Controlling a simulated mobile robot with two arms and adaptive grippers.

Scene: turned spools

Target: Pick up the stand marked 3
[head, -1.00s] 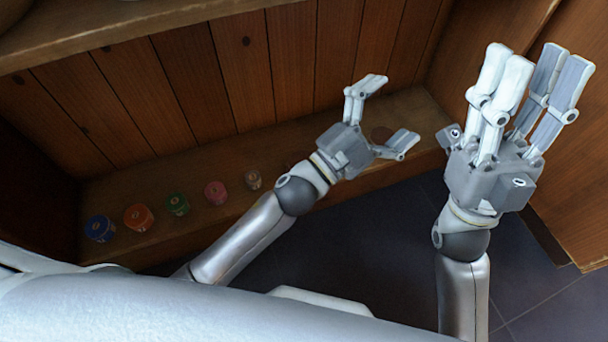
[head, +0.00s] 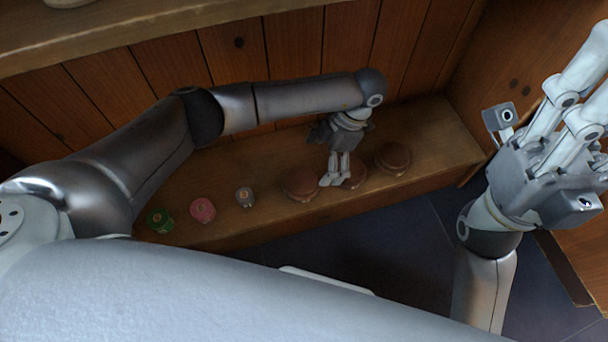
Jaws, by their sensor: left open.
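Three round brown stands sit on the wooden shelf: a left one (head: 300,184), a middle one (head: 355,174) and a right one (head: 393,156). I cannot read a number on any of them, so I cannot tell which is marked 3. My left gripper (head: 337,183) is open and points down at the middle stand, hiding part of it. I cannot tell whether its fingers touch the stand. My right gripper (head: 578,118) is raised at the right edge, away from the stands, with its fingers partly cut off by the frame.
A green spool (head: 159,220), a pink spool (head: 203,209) and a small grey spool (head: 245,197) stand in a row left of the stands. A plank wall (head: 240,60) rises behind, an upper shelf (head: 150,30) overhangs, and a side panel (head: 530,60) closes the right.

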